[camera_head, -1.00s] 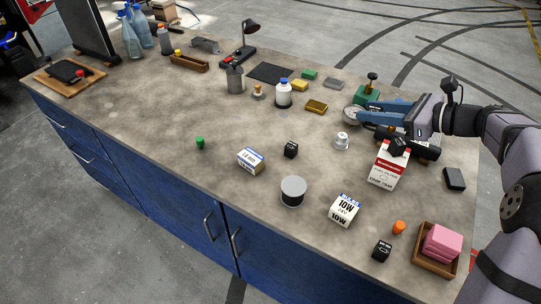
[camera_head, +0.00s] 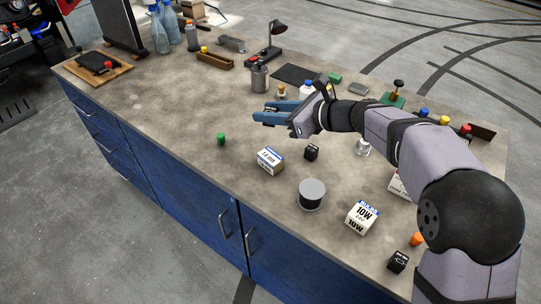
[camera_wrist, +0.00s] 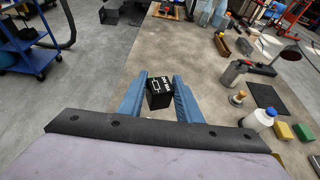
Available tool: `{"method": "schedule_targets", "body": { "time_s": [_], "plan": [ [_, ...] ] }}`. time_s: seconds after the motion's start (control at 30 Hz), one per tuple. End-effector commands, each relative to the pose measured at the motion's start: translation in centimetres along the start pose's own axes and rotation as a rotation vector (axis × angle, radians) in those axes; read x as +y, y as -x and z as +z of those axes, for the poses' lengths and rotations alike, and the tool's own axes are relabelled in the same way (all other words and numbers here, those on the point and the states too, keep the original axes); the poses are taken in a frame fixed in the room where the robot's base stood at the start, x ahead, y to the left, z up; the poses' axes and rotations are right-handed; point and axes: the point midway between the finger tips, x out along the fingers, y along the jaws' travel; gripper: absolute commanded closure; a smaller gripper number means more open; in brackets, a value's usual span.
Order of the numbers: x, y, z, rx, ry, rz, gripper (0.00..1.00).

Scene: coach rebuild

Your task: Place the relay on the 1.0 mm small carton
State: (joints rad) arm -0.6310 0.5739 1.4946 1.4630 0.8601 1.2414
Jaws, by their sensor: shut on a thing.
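My gripper (camera_head: 263,113) is over the middle of the bench, fingers pointing left. In the wrist view, its blue fingers (camera_wrist: 160,82) are shut on a black relay (camera_wrist: 159,93) with white markings. In the head view the held relay is mostly hidden by the fingers. A small white and blue carton (camera_head: 270,161), apparently the 1.0 mm one, stands on the bench below and in front of the gripper, its top bare. Its print is too small to read surely.
A grey-topped spool (camera_head: 311,194) and a 10W bulb carton (camera_head: 361,217) stand to the right. A green cap (camera_head: 221,139) is left of the small carton. A metal canister (camera_head: 259,77) and white bottle (camera_head: 306,90) stand behind. My arm hides much of the right side.

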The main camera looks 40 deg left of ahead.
Motion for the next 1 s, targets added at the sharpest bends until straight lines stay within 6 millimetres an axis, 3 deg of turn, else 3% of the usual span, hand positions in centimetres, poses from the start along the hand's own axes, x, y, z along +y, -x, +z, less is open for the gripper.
{"method": "schedule_targets", "body": {
  "time_s": [0.1,0.43,0.8,1.0],
  "plan": [
    [-0.1,-0.6,-1.5,0.0,-0.002,0.0,0.91],
    [-0.1,-1.1,-2.9,0.001,-0.002,0.0,0.91],
    [-0.1,-3.0,-7.5,0.0,-0.001,0.0,0.91],
    [-0.1,-3.2,-7.9,-0.001,0.002,0.0,0.91]
  ]
}}
